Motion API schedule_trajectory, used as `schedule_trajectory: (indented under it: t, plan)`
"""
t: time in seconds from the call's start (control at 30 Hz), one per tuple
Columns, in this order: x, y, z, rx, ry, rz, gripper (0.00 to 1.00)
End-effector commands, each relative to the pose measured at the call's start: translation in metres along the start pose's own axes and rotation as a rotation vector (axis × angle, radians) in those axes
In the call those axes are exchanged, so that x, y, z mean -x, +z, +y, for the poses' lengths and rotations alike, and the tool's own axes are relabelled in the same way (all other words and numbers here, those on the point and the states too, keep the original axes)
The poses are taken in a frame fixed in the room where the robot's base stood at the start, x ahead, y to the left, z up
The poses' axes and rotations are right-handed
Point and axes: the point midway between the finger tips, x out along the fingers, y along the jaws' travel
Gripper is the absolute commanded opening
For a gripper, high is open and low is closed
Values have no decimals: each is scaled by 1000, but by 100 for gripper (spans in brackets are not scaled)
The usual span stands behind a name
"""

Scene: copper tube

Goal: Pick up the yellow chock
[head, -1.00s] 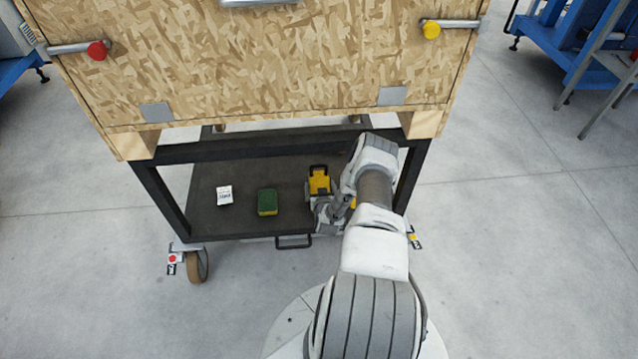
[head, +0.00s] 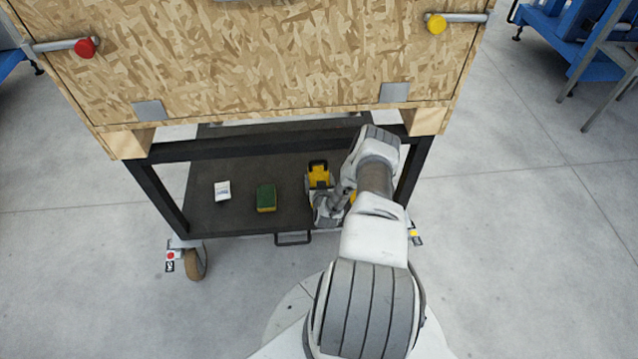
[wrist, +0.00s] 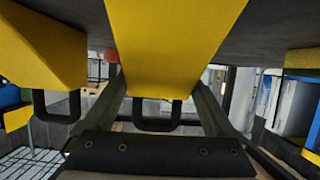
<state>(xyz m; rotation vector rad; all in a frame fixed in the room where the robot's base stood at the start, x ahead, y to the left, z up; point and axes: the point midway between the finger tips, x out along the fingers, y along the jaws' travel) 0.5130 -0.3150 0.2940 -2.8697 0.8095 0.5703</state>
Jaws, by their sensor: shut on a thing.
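The yellow chock (head: 318,178) with a black handle stands on the dark lower shelf of the cart. My gripper (head: 325,200) is at its near side, low over the shelf, with its fingers partly hidden by my arm. In the wrist view the chock (wrist: 170,45) fills the middle between my two fingers (wrist: 160,105), which are shut on it. Its black handle hangs into view below the yellow body. I cannot tell whether it is clear of the shelf. A second yellow chock (wrist: 40,50) with a black handle is beside it, mostly hidden by my arm in the head view.
A green and yellow sponge (head: 266,198) and a small white box (head: 222,190) lie left of the chock on the shelf (head: 240,220). A large wooden crate (head: 270,60) sits above the shelf. Dark cart posts stand at both sides.

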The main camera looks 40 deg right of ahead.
Motion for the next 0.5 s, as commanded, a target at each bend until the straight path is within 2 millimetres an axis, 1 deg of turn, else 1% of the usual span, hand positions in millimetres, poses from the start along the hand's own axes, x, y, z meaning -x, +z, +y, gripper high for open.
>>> schedule_trajectory:
  t: [0.03,0.17,0.2,0.23,0.27,0.5]
  plan:
    - [0,0,0,0,0,0,39]
    - [0,0,0,0,0,0,15]
    - [0,0,0,0,0,0,8]
    - [0,0,0,0,0,0,3]
    - [0,0,0,0,0,1,0]
    - [-1,-3,0,0,1,5,0]
